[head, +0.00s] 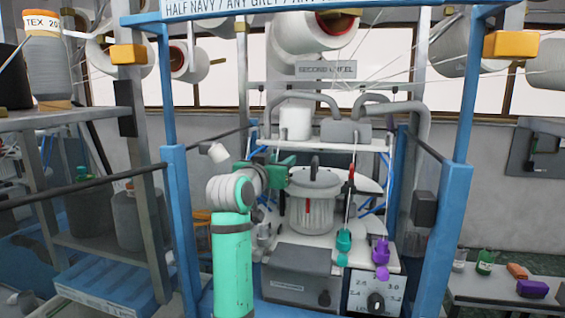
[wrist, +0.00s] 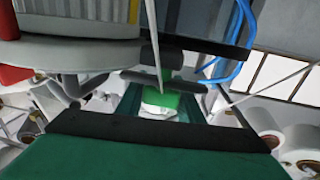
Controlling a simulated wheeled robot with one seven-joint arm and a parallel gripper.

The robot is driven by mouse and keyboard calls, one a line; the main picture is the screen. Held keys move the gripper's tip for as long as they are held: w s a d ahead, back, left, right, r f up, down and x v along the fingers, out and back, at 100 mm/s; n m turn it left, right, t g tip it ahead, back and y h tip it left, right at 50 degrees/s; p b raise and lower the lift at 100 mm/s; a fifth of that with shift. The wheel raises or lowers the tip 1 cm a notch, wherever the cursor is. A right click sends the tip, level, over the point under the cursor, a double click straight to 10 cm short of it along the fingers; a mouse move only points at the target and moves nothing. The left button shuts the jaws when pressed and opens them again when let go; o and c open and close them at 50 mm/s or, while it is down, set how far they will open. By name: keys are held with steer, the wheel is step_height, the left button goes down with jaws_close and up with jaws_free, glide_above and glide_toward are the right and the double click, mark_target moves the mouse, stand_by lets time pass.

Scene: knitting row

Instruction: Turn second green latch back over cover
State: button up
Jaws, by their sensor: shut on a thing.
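The round cover (head: 313,178) is a pale lid with a dark handle, on the ribbed drum (head: 312,214) at the middle of the machine. My gripper (head: 284,168) is at the left side of the cover; its jaws are green. In the wrist view my gripper (wrist: 163,100) has dark pads, shut on a small bright green piece (wrist: 180,103) that looks like the green latch. The pale rim (wrist: 80,55) beside the drum is close by. In the head view my jaws hide most of the latch, and I cannot tell its angle.
Blue posts (head: 180,230) stand left and right of the machine. A thin needle-like rod (wrist: 156,50) passes close to my jaws in the wrist view. Teal (head: 344,241) and purple (head: 380,252) fittings stand at the front right, above a dial box (head: 362,292).

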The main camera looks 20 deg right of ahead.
steer(key=shift+w+a+n+t+y, duration=0.15)
steer(key=shift+n+t+y, duration=0.6)
steer(key=shift+y, duration=0.25)
steer(key=o, duration=1.1)
steer(key=shift+c, duration=0.2)
steer(key=v, duration=1.1)
